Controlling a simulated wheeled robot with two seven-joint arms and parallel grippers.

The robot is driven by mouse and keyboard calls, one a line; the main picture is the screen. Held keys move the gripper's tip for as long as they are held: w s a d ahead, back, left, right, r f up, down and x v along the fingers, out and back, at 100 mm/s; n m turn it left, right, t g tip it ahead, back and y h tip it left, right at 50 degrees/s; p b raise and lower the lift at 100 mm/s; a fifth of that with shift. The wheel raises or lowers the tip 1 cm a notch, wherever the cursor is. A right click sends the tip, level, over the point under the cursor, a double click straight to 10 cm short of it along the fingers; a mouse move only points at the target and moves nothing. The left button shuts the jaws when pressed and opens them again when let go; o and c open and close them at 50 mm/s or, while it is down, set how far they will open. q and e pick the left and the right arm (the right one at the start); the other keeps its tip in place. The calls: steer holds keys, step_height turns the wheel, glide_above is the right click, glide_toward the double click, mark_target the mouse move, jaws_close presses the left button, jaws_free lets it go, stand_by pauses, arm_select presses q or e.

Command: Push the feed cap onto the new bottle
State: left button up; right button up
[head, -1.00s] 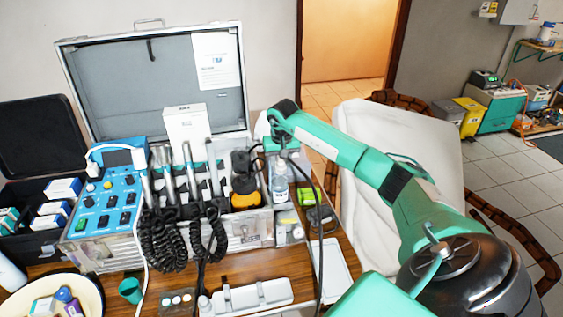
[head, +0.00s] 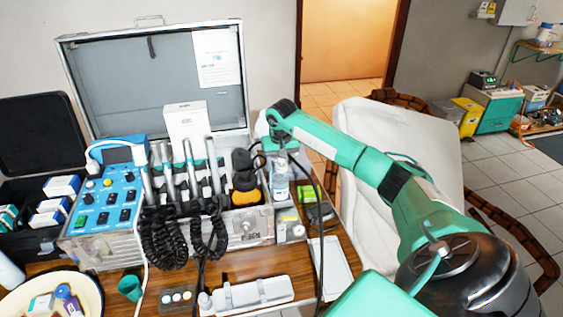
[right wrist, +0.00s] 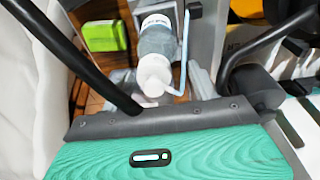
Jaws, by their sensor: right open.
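The bottle (head: 281,188), clear with a pale label, stands upright in the narrow bay at the right side of the equipment case. My right gripper (head: 282,158) is directly above it, pointing down. In the right wrist view, the open fingers spread to either side of the bottle (right wrist: 157,42), with no visible contact. A white cap-like top (right wrist: 153,75) faces the gripper, and a thin pale blue tube (right wrist: 185,50) runs beside it. I cannot tell whether this top is the feed cap or how firmly it sits. My left gripper is not in view.
The open equipment case (head: 115,255) holds handpieces with coiled black cords on its left. An amber-banded black jar (head: 245,180) stands close left of the bottle. A green box (head: 307,194) is close right. A black hose hangs nearby. A white tray (head: 330,262) lies in front.

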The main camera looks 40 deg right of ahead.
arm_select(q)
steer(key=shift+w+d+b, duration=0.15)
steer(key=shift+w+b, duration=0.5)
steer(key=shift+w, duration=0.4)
arm_select(e)
step_height(320, 180, up, 14)
steer(key=s, duration=0.2)
